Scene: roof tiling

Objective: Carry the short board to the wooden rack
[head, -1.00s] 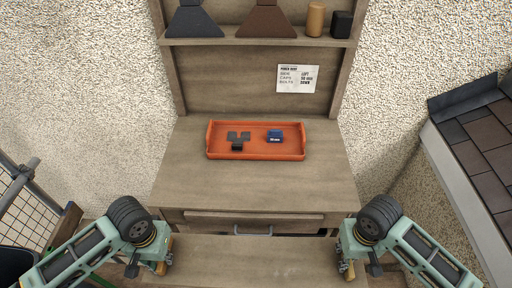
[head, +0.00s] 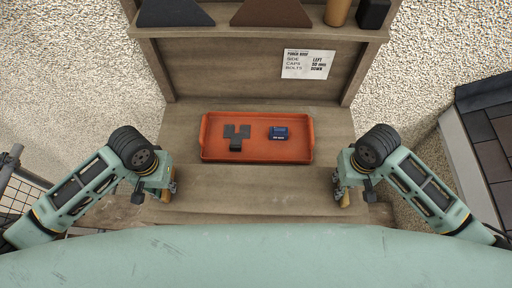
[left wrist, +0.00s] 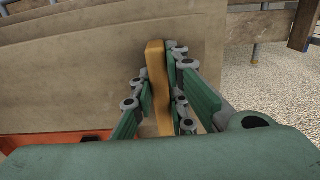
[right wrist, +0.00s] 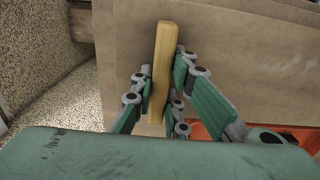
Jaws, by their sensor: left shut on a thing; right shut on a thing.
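The short board (head: 255,208) appears as a plain brown plank between my two grippers in the head view, in front of the workbench. My left gripper (head: 168,190) is shut on a yellow-brown wooden grip at its left; this grip shows between the fingers in the left wrist view (left wrist: 158,85). My right gripper (head: 342,193) is shut on a matching grip at the right, clear in the right wrist view (right wrist: 163,70). The board's lower edge is partly hidden by my mint-green body. I cannot make out a wooden rack for certain in any view.
An orange tray (head: 207,150) on the workbench (head: 335,125) holds a dark bracket (head: 236,138) and a blue box (head: 278,133). A shelf (head: 215,32) with dark and brown pieces stands behind. A tiled roof edge (head: 490,145) is at right, a mesh frame (head: 20,195) at left.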

